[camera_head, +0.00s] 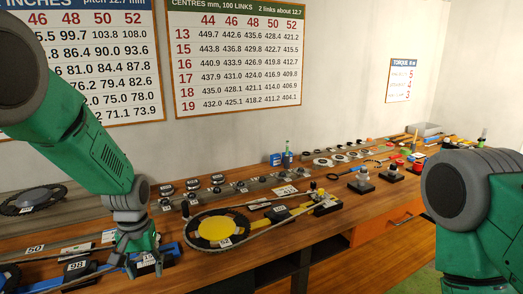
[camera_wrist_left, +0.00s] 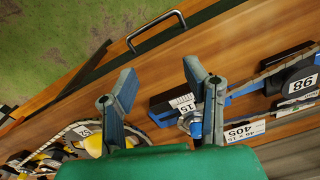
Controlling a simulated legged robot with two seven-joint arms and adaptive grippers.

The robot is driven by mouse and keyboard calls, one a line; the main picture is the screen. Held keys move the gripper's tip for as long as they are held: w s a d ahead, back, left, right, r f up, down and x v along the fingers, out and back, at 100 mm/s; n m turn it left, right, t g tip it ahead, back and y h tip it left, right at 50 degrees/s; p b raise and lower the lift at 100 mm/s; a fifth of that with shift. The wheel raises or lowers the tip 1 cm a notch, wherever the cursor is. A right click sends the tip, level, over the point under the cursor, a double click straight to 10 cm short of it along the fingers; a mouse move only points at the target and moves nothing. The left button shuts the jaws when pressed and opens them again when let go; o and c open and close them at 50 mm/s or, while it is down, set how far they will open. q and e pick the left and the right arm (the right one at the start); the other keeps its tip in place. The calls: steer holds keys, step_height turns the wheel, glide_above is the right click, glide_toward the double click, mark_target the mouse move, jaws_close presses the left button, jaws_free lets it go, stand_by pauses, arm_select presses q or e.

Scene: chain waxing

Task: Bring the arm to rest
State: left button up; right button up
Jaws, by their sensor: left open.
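My left arm, green and dark grey, comes in from the left in the head view. Its gripper (camera_head: 138,258) points down over the left part of the wooden bench (camera_head: 275,257). A blue and black tool (camera_wrist_left: 172,104) with a label reading 15 lies near the right-hand finger. My right arm shows at the right edge of the head view, but its gripper is out of the picture.
A chainring with a yellow disc (camera_head: 217,229) and a chain lies mid-bench. Two small black stands (camera_head: 361,182) are to its right. Several sprockets (camera_head: 258,180) line the back. A label reading 98 (camera_head: 77,266) is at lower left. Number charts (camera_head: 237,62) hang on the wall.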

arm_select(q)
steer(key=s+a+f+m+b, duration=0.1)
steer(key=s+f+b, duration=0.3)
steer(key=s+f, duration=0.65)
steer(key=s+a+f+b, duration=0.1)
steer(key=s+f+b, duration=0.3)
steer(key=s+f, duration=0.7)
steer(key=s+d+f+m+b, duration=0.1)
steer(key=s+f+b, duration=0.4)
steer(key=s+f, duration=0.5)
steer(key=s, duration=0.2)
steer(key=shift+s+m+t, duration=0.35)
steer(key=shift+m+t, duration=0.05)
